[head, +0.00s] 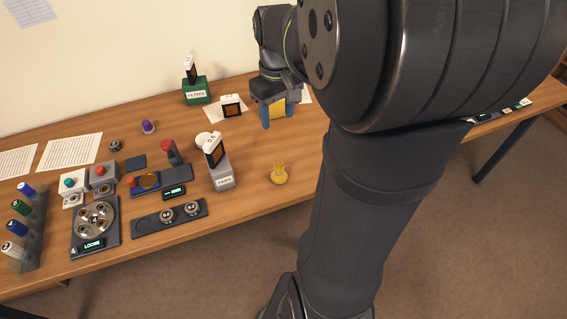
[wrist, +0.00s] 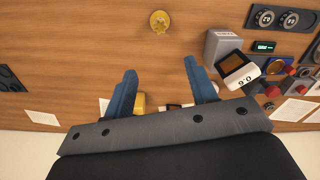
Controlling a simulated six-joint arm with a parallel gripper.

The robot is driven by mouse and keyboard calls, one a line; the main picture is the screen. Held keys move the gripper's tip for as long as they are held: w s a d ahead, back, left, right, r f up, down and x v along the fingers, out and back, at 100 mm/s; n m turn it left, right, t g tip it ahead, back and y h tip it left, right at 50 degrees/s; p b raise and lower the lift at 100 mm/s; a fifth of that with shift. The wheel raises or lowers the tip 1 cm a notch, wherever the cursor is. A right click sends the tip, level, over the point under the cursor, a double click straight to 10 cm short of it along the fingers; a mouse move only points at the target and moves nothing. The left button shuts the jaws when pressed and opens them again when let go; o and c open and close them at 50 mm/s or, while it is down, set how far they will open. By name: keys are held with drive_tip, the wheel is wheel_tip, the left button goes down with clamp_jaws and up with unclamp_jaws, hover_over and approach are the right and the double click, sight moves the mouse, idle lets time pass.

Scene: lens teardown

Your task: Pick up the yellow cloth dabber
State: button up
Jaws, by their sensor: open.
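A small yellow piece (head: 279,174) with a round base and a knobbed top stands on the wooden table, right of the grey TRANS block; it looks like the dabber. It also shows at the top of the wrist view (wrist: 160,21), beyond my fingertips and roughly centred between them. My gripper (head: 277,116) has blue fingers, spread open and with nothing held between them. In the wrist view my gripper (wrist: 160,66) points towards the yellow piece, apart from it. A second yellow, block-like thing (wrist: 139,103) is partly hidden behind my left finger; I cannot tell what it is.
The grey TRANS block (head: 222,177) with a white-framed 0.6 filter on top stands left of the yellow piece. A green filter block (head: 196,91) stands at the back. The table around the yellow piece is clear; its front edge is close.

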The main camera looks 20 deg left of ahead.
sight(279, 166)
wheel_tip(279, 166, down, 21)
drive_tip(key=n, duration=0.5)
drive_tip(key=shift+f, duration=0.15)
idle(0.4)
drive_tip(key=c, duration=1.1)
